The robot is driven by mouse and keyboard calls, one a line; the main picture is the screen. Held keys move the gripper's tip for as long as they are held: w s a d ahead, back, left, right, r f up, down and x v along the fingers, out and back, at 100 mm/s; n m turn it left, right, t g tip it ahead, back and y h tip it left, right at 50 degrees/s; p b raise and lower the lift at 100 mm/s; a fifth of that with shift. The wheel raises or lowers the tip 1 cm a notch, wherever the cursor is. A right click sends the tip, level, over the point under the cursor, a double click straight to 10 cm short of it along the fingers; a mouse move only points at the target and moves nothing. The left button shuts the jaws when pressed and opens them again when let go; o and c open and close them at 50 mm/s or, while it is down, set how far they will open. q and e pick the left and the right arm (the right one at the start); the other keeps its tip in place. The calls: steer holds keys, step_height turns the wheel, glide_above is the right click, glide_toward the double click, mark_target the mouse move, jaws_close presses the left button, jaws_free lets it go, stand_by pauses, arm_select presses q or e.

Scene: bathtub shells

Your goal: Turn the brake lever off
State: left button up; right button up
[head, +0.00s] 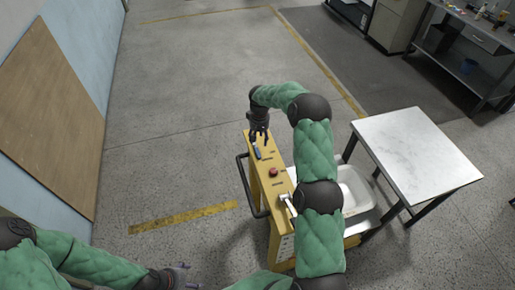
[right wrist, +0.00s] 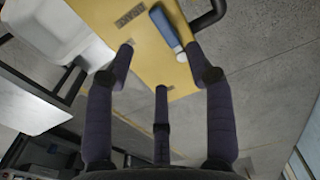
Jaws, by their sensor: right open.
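A yellow control panel (head: 264,188) stands upright on a cart in the middle of the head view. The brake lever, as I take it, is a blue handle (head: 257,153) near its far end. In the right wrist view the blue handle (right wrist: 165,27) has a pale end, beside a printed label. My right gripper (head: 258,136) is open at the panel's far end. In its wrist view the spread fingers (right wrist: 160,58) are empty, one fingertip close to the handle's pale end; contact is unclear. My left gripper (head: 185,277) is low at the left, away from the panel.
The panel also bears a red button (head: 273,172) and a white lever (head: 287,202). A black handrail (head: 246,187) runs along its left side. A white tub (head: 354,188) and a white-topped table (head: 415,155) stand at the right. The floor to the left is clear.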

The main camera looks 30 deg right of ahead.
mark_target(259, 152)
step_height(259, 152, down, 9)
steer(key=shift+w+f+p, duration=0.1)
steer(key=shift+f+p, duration=0.05)
steer(key=shift+p, duration=0.4)
jaws_close()
